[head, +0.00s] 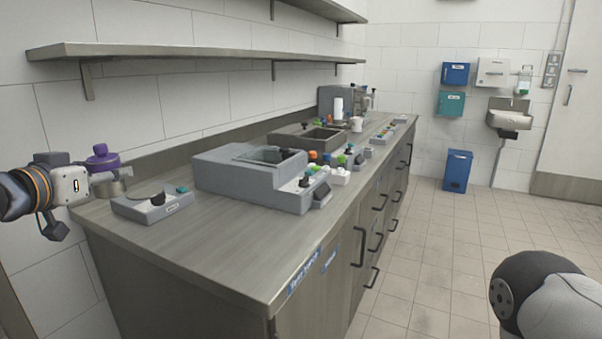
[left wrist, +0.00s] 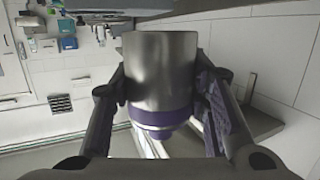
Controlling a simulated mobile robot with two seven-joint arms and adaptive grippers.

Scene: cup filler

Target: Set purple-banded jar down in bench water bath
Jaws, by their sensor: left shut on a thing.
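The purple-banded jar is a steel cylinder (left wrist: 160,70) with a purple band and cap. In the head view, its purple top (head: 102,158) is upright at the left, above the counter's near left end. My left gripper (head: 105,180) is shut around its steel body, and the fingers show on both sides of it in the left wrist view. A large grey box (head: 225,177) with a glassy-topped opening, which looks like the bench water bath, stands on the counter to the right of the jar, apart from it. My right gripper is out of view.
A small grey device (head: 152,208) with a dark round plate lies between the jar and the box. Behind the box are a sink-like basin (head: 292,139) and small coloured items. A shelf (head: 180,52) hangs above. The counter's near part (head: 225,250) is clear.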

